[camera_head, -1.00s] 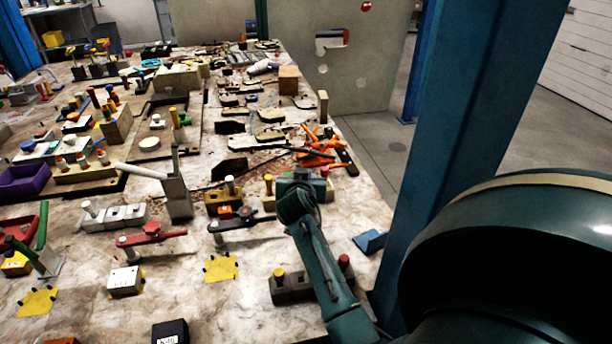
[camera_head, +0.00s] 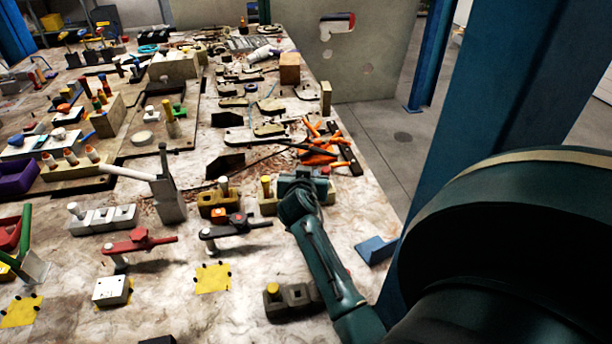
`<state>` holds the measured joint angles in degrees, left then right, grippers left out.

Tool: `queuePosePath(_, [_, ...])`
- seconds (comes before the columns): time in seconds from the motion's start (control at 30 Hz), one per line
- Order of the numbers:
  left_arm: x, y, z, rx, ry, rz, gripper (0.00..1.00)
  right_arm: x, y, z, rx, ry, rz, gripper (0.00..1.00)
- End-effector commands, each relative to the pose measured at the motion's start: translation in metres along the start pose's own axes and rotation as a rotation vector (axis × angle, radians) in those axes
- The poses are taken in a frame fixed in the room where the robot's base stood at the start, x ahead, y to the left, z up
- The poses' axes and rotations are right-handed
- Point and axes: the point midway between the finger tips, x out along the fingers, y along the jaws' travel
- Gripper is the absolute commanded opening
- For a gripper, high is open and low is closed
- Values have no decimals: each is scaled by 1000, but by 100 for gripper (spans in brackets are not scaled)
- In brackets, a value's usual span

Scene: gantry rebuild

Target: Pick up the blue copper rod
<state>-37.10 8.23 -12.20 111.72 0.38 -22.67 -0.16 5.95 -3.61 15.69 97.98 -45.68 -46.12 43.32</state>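I cannot single out the blue copper rod with certainty. A small slanted blue piece (camera_head: 88,136) shows at the left, beside a pale block (camera_head: 108,116) that has several coloured rods standing at it. My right arm comes in from the lower right and reaches over the right part of the table. Its far end (camera_head: 302,184) is dark teal and lies near a yellow-topped peg, well to the right of the blue piece. Its fingers cannot be made out, and nothing held shows. My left gripper is not in view.
The worktable (camera_head: 240,318) is crowded with fixtures, blocks and tools. Orange-handled tools (camera_head: 322,150) lie just beyond my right arm's end. A blue pillar (camera_head: 500,100) stands close at the right. A blue bracket (camera_head: 376,250) sits near the table's right edge.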

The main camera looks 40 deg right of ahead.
Motion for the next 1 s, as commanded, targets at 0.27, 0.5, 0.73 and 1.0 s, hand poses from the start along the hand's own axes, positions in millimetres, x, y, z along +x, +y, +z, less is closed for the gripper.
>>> queuePosePath(0.27, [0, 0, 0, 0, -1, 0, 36, 0, 0, 1, 0, 0, 0, 31])
queuePosePath(0.5, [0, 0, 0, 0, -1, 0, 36, 0, 0, 1, 0, 0, 0, 13])
queuePosePath(0.73, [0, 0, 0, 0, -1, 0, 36, 0, 0, 1, 0, 0, 0, 0])
queuePosePath(1.0, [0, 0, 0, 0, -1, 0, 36, 0, -1, -3, 0, 2, 0, 0])
